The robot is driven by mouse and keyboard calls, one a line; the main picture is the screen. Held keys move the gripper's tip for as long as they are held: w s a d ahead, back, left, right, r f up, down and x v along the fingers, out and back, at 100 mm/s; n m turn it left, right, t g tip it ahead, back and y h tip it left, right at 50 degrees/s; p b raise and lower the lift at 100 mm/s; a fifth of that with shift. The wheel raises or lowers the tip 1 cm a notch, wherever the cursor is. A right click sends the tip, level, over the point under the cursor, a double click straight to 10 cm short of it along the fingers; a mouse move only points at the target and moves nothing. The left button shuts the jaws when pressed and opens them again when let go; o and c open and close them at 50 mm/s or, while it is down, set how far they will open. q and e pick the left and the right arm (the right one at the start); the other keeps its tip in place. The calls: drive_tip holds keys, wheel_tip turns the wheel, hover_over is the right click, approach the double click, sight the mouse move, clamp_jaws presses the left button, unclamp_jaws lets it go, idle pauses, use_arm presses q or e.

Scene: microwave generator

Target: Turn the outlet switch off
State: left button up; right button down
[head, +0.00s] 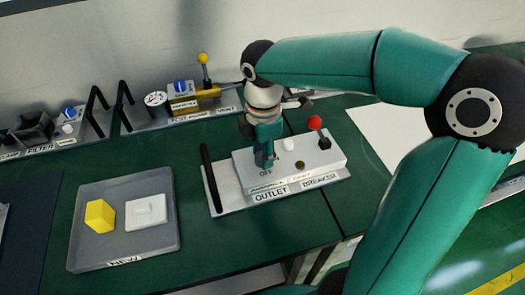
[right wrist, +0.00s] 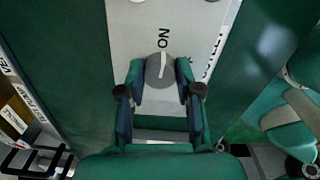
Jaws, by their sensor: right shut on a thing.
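The outlet switch (right wrist: 159,72) is a round grey knob with a white pointer line. In the right wrist view the line points toward the word ON, printed on the white panel. The panel is the top of the white outlet box (head: 325,160), labelled OUTLET and BREAKER along its front. My right gripper (head: 265,158) reaches down onto the left part of this box and hides the knob in the head view. In the right wrist view my right gripper (right wrist: 160,84) is shut on the knob, one finger on each side. My left gripper is not in view.
A red-ball breaker lever (head: 315,123) and a white knob (head: 288,144) stand on the box, right of my gripper. A black bar handle (head: 211,178) is at its left.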

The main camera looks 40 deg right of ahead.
drive_tip(key=m, duration=0.3)
drive_tip(key=shift+m, duration=0.4)
drive_tip(key=m, duration=0.4)
drive_tip(key=shift+m, duration=0.3)
drive_tip(key=m, duration=0.4)
drive_tip(key=shift+a+m, duration=0.1)
drive_tip(key=shift+m, duration=0.2)
drive_tip(key=shift+m+b, duration=0.3)
drive_tip(key=shift+m, duration=1.8)
drive_tip(key=c, duration=0.8)
unclamp_jaws()
drive_tip(key=shift+o, duration=0.2)
drive_tip(key=shift+r, duration=0.1)
wheel_tip(320, 180, up, 12)
